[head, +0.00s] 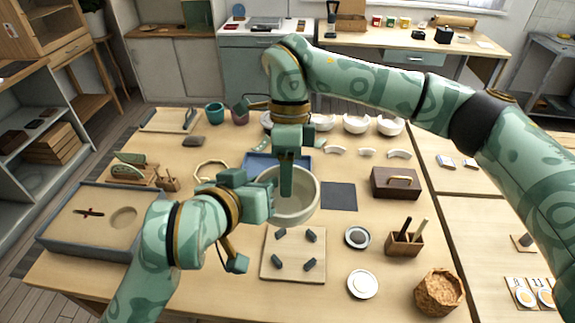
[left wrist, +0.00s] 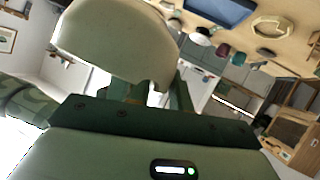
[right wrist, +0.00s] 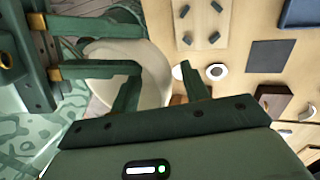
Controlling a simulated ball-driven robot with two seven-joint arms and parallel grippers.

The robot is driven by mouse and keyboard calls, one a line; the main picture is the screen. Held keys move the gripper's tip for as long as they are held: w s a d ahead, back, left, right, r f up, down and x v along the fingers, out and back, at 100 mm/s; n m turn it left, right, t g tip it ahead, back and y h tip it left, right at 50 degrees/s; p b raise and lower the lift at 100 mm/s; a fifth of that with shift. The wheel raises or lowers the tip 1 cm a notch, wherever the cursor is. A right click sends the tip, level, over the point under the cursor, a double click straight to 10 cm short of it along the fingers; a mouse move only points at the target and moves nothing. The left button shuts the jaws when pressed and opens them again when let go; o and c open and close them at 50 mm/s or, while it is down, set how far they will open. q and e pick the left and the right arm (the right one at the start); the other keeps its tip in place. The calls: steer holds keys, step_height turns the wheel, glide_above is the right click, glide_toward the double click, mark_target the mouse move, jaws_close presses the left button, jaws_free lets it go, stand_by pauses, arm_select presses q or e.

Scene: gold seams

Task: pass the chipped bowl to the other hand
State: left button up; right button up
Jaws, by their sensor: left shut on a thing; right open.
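The cream bowl (head: 304,212) is held above the middle of the table. My left gripper (head: 262,196) is shut on its left side. In the left wrist view the bowl (left wrist: 118,40) fills the upper middle, with an uneven edge at its lower right that may be the chip. My right gripper (head: 287,185) is open and points down at the bowl, hiding part of its inside. In the right wrist view the bowl (right wrist: 152,68) shows behind and between the open right fingers (right wrist: 160,90). I cannot tell whether they straddle its wall or touch it.
Below the bowl are a wooden board (head: 292,262) with several dark pads, a blue tray (head: 262,160) and a dark mat (head: 339,196). White bowls (head: 356,125) and pale shards stand behind. A brush holder (head: 403,243) and a woven basket (head: 438,292) stand at right.

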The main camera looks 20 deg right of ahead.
steer(key=c, duration=1)
arm_select(q)
steer(key=o, duration=1)
arm_select(e)
jaws_close()
steer(key=shift+a, duration=0.1)
arm_select(q)
steer(key=shift+d, duration=0.1)
